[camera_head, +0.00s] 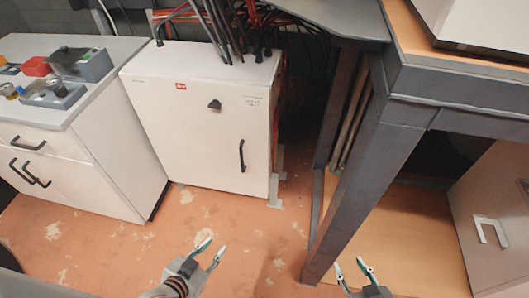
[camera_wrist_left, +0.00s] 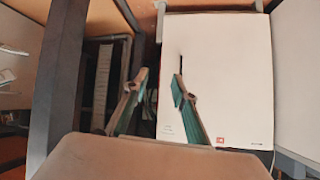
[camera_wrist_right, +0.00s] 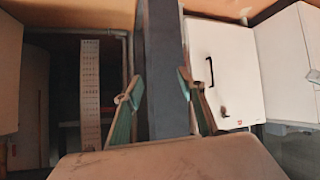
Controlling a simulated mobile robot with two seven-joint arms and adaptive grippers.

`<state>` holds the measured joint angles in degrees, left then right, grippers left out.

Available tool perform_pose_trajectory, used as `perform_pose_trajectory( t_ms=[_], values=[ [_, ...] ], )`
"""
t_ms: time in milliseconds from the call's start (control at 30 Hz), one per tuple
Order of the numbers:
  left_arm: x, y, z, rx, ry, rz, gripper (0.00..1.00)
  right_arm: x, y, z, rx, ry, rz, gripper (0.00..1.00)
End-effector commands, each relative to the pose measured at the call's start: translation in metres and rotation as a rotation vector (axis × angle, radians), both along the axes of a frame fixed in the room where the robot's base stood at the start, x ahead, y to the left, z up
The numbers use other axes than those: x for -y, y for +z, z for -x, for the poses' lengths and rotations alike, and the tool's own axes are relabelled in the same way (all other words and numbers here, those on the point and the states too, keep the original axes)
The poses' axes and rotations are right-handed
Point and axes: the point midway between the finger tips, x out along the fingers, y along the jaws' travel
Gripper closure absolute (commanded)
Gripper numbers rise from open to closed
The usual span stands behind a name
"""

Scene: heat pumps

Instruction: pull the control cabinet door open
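The white control cabinet (camera_head: 203,128) stands at the back middle of the head view with its door shut. A black vertical handle (camera_head: 242,156) is on the right side of the door, and a dark knob or latch (camera_head: 214,105) sits higher up. My left gripper (camera_head: 212,249) is open and empty, in front of the cabinet and apart from it. My right gripper (camera_head: 350,267) is open and empty, near the foot of the grey frame leg. The cabinet door also shows in the left wrist view (camera_wrist_left: 225,75) and the right wrist view (camera_wrist_right: 226,70).
A white drawer unit (camera_head: 85,160) stands left of the cabinet with tools on top. A grey frame leg (camera_head: 365,185) stands to the right, between my grippers. Cables (camera_head: 225,25) run from the cabinet top. Orange floor (camera_head: 110,250) in front of the cabinet is clear.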

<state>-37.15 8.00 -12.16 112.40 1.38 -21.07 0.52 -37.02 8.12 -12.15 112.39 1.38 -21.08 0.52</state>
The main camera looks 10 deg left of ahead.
Motion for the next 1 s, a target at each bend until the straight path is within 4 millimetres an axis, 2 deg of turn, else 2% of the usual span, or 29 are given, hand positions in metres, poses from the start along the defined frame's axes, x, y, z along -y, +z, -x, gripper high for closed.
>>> perform_pose_trajectory(
  t_ms=[67,133,267,467,567,800,1000],
  values=[
    [0.0,-0.002,-0.003,0.005,-0.001,0.002,0.73,-0.001,0.0,-0.001,0.003,-0.002,-0.002,0.6],
    [0.005,-0.009,-0.025,0.041,-0.012,0.022,0.73,-0.001,-0.011,0.002,-0.001,-0.002,-0.004,0.6],
    [0.012,-0.016,-0.059,0.101,-0.027,0.057,0.73,-0.004,-0.018,0.0,0.003,0.005,-0.005,0.6],
    [0.019,-0.028,-0.122,0.207,-0.046,0.116,0.73,-0.013,-0.009,-0.021,0.063,0.018,-0.015,0.6],
    [0.02,-0.037,-0.161,0.268,-0.05,0.152,0.73,-0.016,-0.017,-0.022,0.069,0.025,-0.02,0.6],
    [0.007,-0.06,-0.252,0.402,-0.032,0.22,0.73,-0.024,-0.035,-0.022,0.067,0.035,-0.034,0.6],
    [-0.018,-0.078,-0.314,0.489,0.009,0.252,0.73,-0.028,-0.049,-0.019,0.053,0.04,-0.045,0.6]
  ],
)
